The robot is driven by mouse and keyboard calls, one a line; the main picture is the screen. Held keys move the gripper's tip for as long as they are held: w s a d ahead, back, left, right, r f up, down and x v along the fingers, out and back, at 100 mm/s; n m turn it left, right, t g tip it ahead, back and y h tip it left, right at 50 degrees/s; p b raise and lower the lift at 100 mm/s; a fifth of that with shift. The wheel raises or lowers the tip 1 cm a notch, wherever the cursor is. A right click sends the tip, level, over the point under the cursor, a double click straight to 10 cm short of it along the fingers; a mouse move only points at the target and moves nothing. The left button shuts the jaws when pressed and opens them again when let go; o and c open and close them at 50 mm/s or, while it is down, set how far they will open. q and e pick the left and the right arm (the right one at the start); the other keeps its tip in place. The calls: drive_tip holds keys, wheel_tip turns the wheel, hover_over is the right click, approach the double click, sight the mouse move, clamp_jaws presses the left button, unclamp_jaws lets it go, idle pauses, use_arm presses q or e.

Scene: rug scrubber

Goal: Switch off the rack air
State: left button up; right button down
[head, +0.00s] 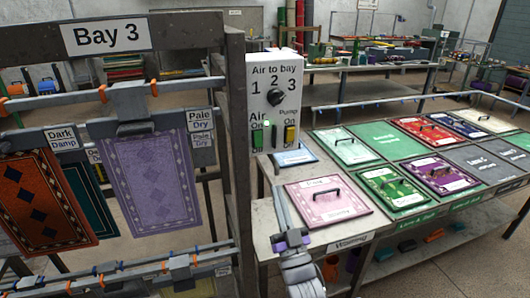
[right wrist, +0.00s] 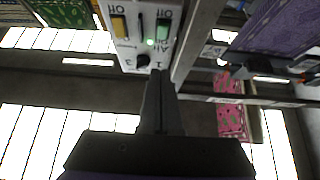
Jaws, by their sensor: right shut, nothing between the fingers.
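The grey control box (head: 274,75) stands on the rack post, labelled "Air to bay" with a black knob (head: 275,98) among 1, 2 and 3. Below are a green Air switch (head: 257,138) and a yellow Pump switch (head: 290,134), each marked On above and Off below. A small green lamp (head: 266,123) by the Air label glows. The right wrist view shows the box upside down, with the green switch (right wrist: 162,28) and lit lamp (right wrist: 150,42). My right gripper (right wrist: 159,73) is shut and empty, pointing up near the box; contact is unclear. My left gripper is out of view.
The Bay 3 rack (head: 190,60) with hanging rugs, including a purple one (head: 150,185), stands left of the box. A table (head: 262,215) with coloured panels and handles, including a pink one (head: 325,200), lies to the right.

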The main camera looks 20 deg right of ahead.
drive_tip(key=p, duration=0.2)
approach(259, 142)
wheel_tip(259, 142, up, 4)
drive_tip(key=w, duration=0.4)
drive_tip(key=shift+w, duration=0.4)
drive_tip(key=shift+w+f+t+b, duration=0.3)
drive_tip(key=shift+w+t+b, duration=0.15)
drive_tip(key=shift+t+b, duration=0.2)
drive_tip(key=shift+r, duration=0.1)
